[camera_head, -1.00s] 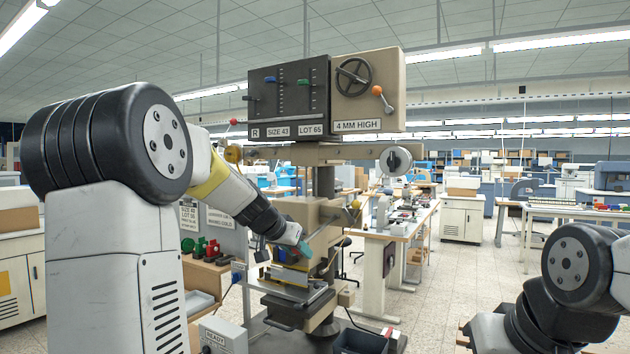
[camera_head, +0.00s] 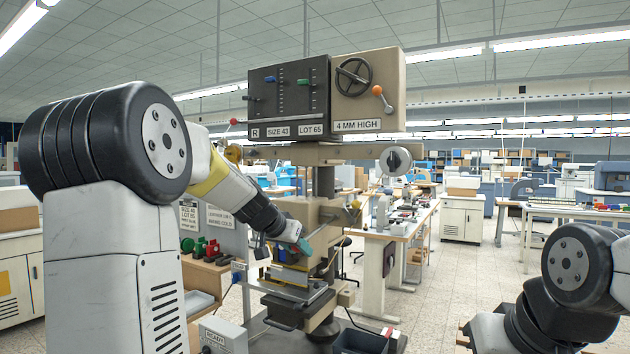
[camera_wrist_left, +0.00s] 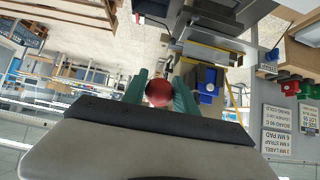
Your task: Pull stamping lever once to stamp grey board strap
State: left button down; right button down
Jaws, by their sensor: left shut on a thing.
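The foil stamping machine (camera_head: 320,210) stands in the middle of the head view. My left gripper (camera_head: 305,247), with teal fingertips, is in front of its press head. In the left wrist view a red ball knob (camera_wrist_left: 159,93) sits between the teal fingers (camera_wrist_left: 159,100), and the gripper is shut on it. I take the knob for the stamping lever's end; the lever's rod is hidden. A yellow-edged plate (camera_head: 292,275) lies below the gripper, above the dark bed (camera_head: 283,309). I cannot make out the grey board strap. My right gripper is out of view; only its arm shows.
The control box (camera_head: 290,98) on top of the machine has sliders, a handwheel and an orange-knobbed lever. A grey "READY" box (camera_head: 222,335) stands at the front left. A dark bin (camera_head: 360,342) is at the machine's lower right. The aisle floor at right is open.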

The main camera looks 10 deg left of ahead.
pick_arm(q)
jog(key=shift+s+a+r, duration=0.1)
jog(key=shift+s+r, duration=0.05)
jog(key=shift+r, duration=1.3)
jog(key=shift+s+r, duration=0.1)
jog(key=shift+r, duration=1.35)
jog(key=shift+w+r, duration=0.15)
jog(key=shift+r, duration=1.75)
jog(key=w+d+r, duration=0.1)
jog(key=w+r, duration=0.3)
jog(key=r, duration=0.5)
jog(key=shift+d, duration=0.15)
jog(key=c, duration=1.4)
grip_release()
jog(key=shift+r, duration=0.1)
jog(key=o, duration=0.5)
jog(key=v, duration=0.7)
jog(key=shift+s+r, duration=0.1)
jog(key=shift+s, duration=0.25)
